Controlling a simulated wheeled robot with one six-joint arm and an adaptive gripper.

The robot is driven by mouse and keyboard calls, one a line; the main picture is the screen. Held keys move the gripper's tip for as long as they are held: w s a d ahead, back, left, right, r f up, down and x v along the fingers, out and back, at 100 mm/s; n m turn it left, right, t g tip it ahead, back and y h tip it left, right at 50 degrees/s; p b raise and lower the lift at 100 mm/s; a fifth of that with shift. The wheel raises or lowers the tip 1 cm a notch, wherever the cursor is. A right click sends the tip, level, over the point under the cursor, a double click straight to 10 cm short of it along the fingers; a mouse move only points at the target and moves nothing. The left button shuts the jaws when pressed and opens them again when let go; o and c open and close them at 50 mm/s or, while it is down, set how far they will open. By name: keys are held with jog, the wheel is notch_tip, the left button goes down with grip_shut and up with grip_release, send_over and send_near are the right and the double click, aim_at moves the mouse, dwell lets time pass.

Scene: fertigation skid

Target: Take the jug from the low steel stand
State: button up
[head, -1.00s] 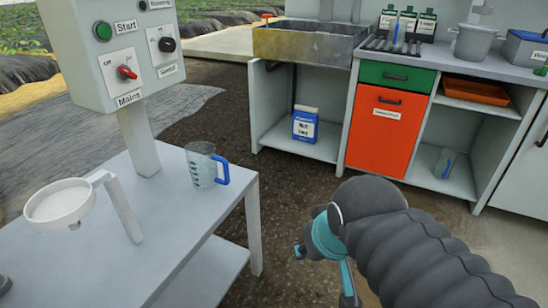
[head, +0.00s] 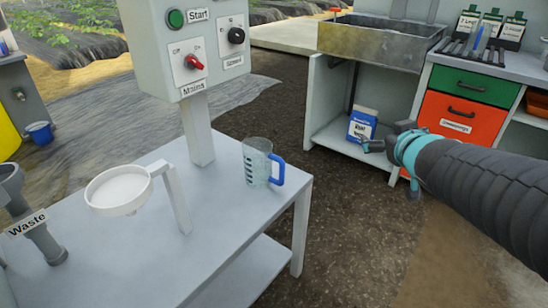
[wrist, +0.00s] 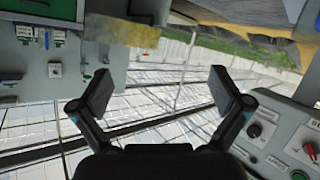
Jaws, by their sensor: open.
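The jug (head: 257,163) is clear, with dark graduation marks and a blue handle on its right side. It stands upright on the low steel stand (head: 225,215), near the right back edge of its top. My gripper (head: 372,146) is right of the jug in the head view, apart from it and beyond the stand's edge. In the wrist view my gripper (wrist: 165,90) has its two fingers spread with nothing between them. The jug does not show in the wrist view.
A white ring holder (head: 118,190) and a Waste funnel (head: 30,220) are further left. A sink bench (head: 375,42) with a blue-and-white carton (head: 361,122) is behind my gripper. Soil floor lies between.

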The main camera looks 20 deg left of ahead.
jog(key=w+a+f+n+g+y, duration=0.25)
jog(key=a+n+y, duration=0.2)
jog(key=a, duration=0.45)
jog(key=n+g+y, duration=0.4)
jog(key=g+y, duration=0.1)
jog(key=g, duration=0.1)
send_near(269, 154)
jog(key=x, duration=0.7)
jog(key=shift+b, duration=0.4)
jog(key=shift+b+x, duration=0.45)
jog(key=shift+x, duration=2.55)
jog(key=shift+w+r+m+t, duration=0.2)
jog(key=shift+m+t, duration=0.05)
jog(key=c, duration=1.3)
